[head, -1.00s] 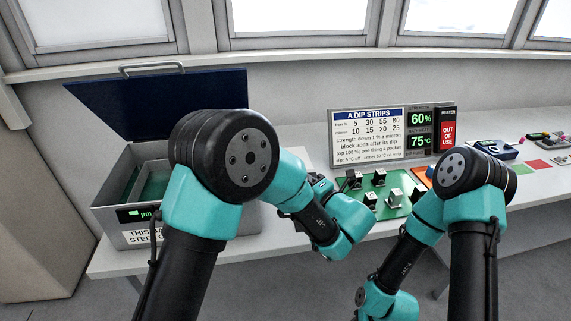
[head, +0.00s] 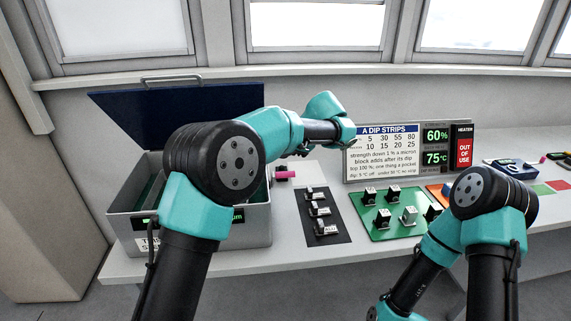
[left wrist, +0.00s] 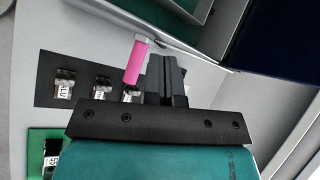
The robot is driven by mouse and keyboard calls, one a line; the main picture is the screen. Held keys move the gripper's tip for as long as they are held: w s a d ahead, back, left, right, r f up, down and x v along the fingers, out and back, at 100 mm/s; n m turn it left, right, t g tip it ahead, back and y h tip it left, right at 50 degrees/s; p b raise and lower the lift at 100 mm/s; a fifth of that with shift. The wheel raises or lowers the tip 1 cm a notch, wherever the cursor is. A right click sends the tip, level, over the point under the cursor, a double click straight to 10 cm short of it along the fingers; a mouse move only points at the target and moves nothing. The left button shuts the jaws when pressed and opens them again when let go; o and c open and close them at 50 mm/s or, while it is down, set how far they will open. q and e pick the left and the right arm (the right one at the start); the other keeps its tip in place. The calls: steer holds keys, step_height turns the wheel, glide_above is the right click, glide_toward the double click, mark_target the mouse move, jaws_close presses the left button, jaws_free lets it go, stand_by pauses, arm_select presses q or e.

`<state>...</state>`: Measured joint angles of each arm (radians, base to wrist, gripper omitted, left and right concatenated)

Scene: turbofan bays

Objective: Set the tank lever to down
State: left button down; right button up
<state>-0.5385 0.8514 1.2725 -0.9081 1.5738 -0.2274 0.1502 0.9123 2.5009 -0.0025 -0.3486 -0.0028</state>
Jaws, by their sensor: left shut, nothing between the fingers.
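The tank (head: 248,236) is a grey metal box at the left with its dark blue lid open. A lever with a pink grip (head: 287,175) sticks out roughly sideways at the tank's right side. The pink grip also shows in the left wrist view (left wrist: 136,60). My left gripper (left wrist: 168,66) is shut and empty, with its fingers just right of the pink grip in that picture. I cannot tell whether they touch. In the head view my left fingers are not clearly seen. My right gripper is out of view, below the picture.
A dark mat (head: 309,226) with several small labelled blocks lies right of the tank. A green board (head: 381,232) with blocks stands farther right. Behind it is the dip strips sign (head: 383,172) with displays. The bench front is mostly clear.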

arm_select(q)
steer(key=w+r+n+h, duration=0.3)
steer(key=r+n+h, duration=0.4)
steer(key=n, duration=0.6)
steer(key=shift+w+r+n, duration=0.15)
steer(key=shift+w+n, duration=0.2)
steer(key=shift+n, duration=0.05)
steer(key=shift+s+d+f, duration=0.1)
steer(key=shift+s+f, duration=0.1)
steer(key=shift+f, duration=2)
steer(key=shift+s+a+f, duration=0.1)
steer(key=shift+s+f, duration=0.05)
steer(key=shift+f, duration=2)
steer(key=shift+s+d+f, duration=0.1)
steer(key=shift+s+f, duration=0.1)
steer(key=shift+f, duration=2)
steer(key=shift+s+d, duration=0.1)
